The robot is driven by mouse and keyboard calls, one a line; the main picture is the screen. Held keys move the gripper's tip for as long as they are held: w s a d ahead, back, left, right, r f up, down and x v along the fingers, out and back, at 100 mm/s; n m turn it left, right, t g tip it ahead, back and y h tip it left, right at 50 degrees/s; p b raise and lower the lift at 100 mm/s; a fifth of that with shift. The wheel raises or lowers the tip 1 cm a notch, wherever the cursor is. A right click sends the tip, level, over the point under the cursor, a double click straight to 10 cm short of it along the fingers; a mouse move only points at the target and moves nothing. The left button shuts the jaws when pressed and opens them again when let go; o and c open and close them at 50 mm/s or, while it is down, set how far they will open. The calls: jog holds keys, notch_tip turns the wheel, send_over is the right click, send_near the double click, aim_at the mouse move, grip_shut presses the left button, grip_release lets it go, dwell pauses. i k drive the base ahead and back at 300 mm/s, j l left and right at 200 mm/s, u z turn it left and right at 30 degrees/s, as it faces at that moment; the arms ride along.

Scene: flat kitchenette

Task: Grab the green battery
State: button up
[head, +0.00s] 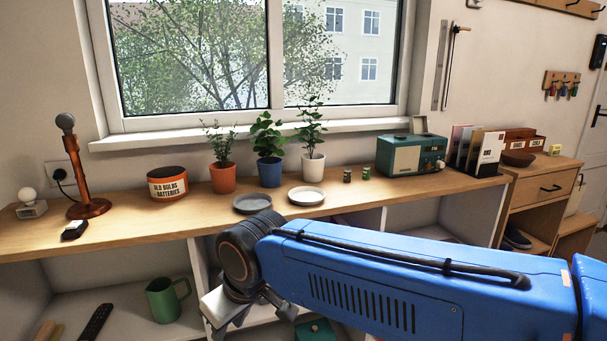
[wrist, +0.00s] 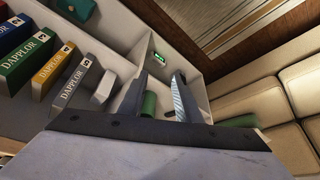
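Two small upright cylinders stand on the wooden counter between the white pot and the teal radio in the head view: a darker one (head: 347,175) and a greener one (head: 366,173). The greener one may be the green battery; they are too small to be sure. My gripper (wrist: 158,92) has its two fingers apart in the wrist view. A plain green cylinder (wrist: 150,104) shows between the fingers; I cannot tell its depth or whether it is touched. In the head view my gripper is low, in front of the shelves below the counter, partly hidden by my blue arm.
A green mug (head: 167,299) stands on the shelf below. The wrist view shows several books (wrist: 75,86) and cream cushions (wrist: 262,101).

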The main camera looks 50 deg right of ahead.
aim_at(366, 169)
jog(key=z, duration=1.8)
